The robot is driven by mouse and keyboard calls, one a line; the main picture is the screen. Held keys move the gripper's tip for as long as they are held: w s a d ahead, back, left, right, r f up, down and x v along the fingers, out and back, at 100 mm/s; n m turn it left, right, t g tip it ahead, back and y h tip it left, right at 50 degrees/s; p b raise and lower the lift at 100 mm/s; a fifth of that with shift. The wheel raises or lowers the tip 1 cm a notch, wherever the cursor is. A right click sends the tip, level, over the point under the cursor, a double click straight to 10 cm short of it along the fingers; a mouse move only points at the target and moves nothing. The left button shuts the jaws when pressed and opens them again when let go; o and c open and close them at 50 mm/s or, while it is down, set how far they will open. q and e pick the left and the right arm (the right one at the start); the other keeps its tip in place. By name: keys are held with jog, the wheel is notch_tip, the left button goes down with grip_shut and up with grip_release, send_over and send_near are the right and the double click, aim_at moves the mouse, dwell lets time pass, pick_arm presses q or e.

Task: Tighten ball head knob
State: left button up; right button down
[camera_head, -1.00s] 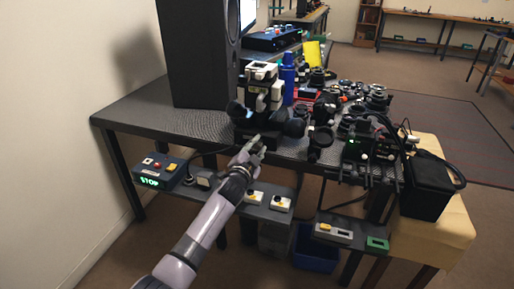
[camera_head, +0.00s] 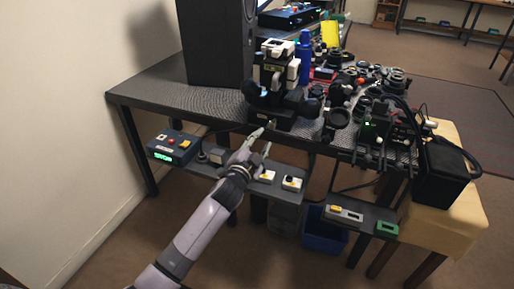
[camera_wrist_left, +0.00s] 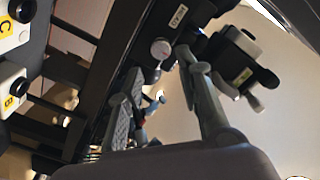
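A black and white device (camera_head: 276,70) stands upright near the table's front edge, with dark round parts at its base. I cannot tell for sure which part is the ball head knob. My left gripper (camera_head: 264,140) is in front of and below this device, at the table edge, with its fingers spread and nothing seen between them. In the left wrist view my left gripper (camera_wrist_left: 157,84) shows two grey fingers apart. A pale round knob (camera_wrist_left: 160,48) on a dark mount lies beyond them, and no contact shows. My right gripper is out of view.
A tall black box (camera_head: 217,42) stands behind the device. Camera parts crowd the table's right side. A black bag (camera_head: 446,170) sits at right.

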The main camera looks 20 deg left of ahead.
pick_arm(q)
jog(key=shift+s, duration=1.5)
